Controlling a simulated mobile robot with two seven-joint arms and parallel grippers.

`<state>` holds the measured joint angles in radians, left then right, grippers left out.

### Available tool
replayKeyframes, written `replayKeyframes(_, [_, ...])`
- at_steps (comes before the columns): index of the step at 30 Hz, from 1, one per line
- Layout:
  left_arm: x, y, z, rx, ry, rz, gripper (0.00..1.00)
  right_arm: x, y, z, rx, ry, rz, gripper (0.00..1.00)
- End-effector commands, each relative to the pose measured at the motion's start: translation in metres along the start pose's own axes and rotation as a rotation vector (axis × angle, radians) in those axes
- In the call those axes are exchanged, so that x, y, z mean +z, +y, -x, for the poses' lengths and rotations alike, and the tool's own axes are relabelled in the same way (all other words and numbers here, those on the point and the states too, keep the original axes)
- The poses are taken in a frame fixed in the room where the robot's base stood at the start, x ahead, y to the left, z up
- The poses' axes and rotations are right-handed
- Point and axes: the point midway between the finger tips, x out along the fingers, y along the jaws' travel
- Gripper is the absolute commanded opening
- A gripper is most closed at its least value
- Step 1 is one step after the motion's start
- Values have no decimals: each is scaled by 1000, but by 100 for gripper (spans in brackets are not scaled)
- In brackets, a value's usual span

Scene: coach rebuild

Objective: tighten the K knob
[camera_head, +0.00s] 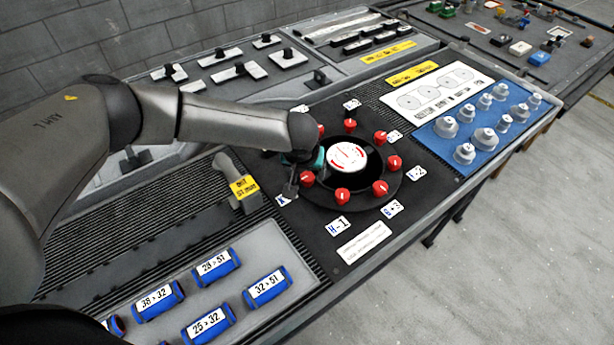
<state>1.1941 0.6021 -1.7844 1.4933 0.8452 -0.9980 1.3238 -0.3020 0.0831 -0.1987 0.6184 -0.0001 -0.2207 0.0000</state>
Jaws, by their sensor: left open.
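A round black dial plate (366,190) carries a ring of several red knobs around a white and red centre disc (347,156). A white label that seems to read K (282,200) lies at the ring's left side. The red knob (308,178) nearest that label is the likely K knob; it sits just right of my gripper. My left gripper (291,187) is open and points down at the dial's left edge. Its wrist hides part of the dial's left side. I cannot tell whether a finger touches the knob. My right gripper is not in view.
Blue labelled cylinders (210,265) lie in a tray at front left. A grey handle with a yellow tag (244,188) stands left of the dial. A blue panel of grey weights (484,124) is at right. Black-handled parts (240,70) fill the back left.

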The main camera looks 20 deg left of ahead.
Motion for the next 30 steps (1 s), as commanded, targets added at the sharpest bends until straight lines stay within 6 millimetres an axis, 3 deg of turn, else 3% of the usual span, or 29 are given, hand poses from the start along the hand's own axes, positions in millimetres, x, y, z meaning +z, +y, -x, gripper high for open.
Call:
replayKeyframes(6, [0, 0, -22, -1, 0, 0, 73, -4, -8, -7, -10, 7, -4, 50])
replayKeyframes(19, [0, 0, -27, 1, 0, 0, 72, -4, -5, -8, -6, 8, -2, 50])
replayKeyframes(30, [0, 0, -27, 0, 0, 0, 30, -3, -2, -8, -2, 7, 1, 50])
